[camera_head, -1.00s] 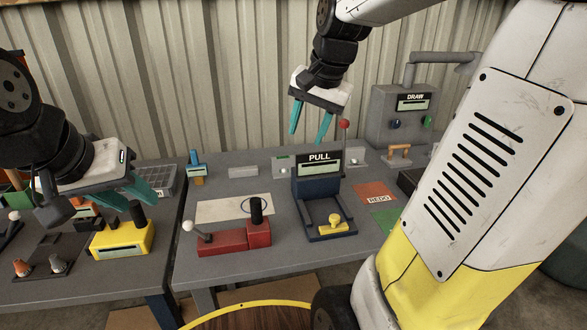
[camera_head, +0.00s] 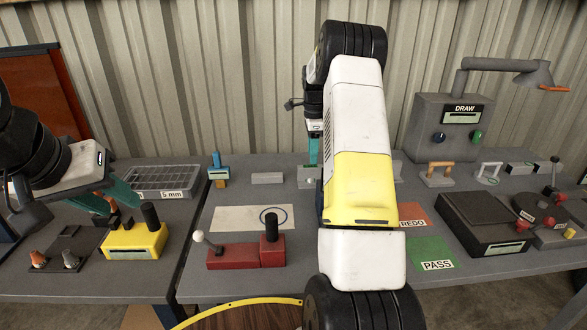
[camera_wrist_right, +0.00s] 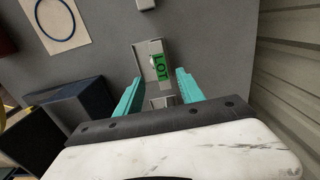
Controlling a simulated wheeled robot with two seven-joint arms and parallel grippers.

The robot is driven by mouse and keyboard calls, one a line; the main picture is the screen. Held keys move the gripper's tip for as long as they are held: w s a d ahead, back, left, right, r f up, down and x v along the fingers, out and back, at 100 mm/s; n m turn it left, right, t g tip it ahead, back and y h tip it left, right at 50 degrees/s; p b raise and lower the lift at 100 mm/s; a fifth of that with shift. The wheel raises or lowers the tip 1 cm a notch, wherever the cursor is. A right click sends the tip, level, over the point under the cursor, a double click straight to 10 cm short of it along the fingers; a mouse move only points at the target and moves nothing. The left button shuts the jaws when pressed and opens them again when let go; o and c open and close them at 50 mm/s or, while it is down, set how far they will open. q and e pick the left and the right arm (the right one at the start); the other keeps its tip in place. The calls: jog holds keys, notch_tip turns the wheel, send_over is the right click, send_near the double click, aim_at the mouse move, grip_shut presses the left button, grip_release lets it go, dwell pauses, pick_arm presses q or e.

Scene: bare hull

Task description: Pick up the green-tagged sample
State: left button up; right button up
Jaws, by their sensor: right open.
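In the head view a grey block (camera_head: 305,178), likely the same one, is partly hidden by my right arm. My right gripper (camera_wrist_right: 159,82) is open, its teal fingers on either side of the sample in the wrist view. I cannot tell whether they touch it. In the head view one teal finger points down above the bench, and the rest is hidden. My left gripper (camera_head: 122,207) is open and empty near the yellow box (camera_head: 136,242).
A plain grey block (camera_head: 267,178) and a blue-and-yellow piece (camera_head: 218,170) stand left of the sample. A dark blue device (camera_wrist_right: 83,100) is close to the right gripper. The grey DRAW box (camera_head: 445,125) stands at the back right. A corrugated wall (camera_head: 230,80) is behind.

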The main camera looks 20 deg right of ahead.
aim_at(310, 166)
jog(key=f, duration=0.6)
jog(key=shift+w+a+f, duration=0.2)
jog(key=shift+f, duration=0.05)
grip_shut()
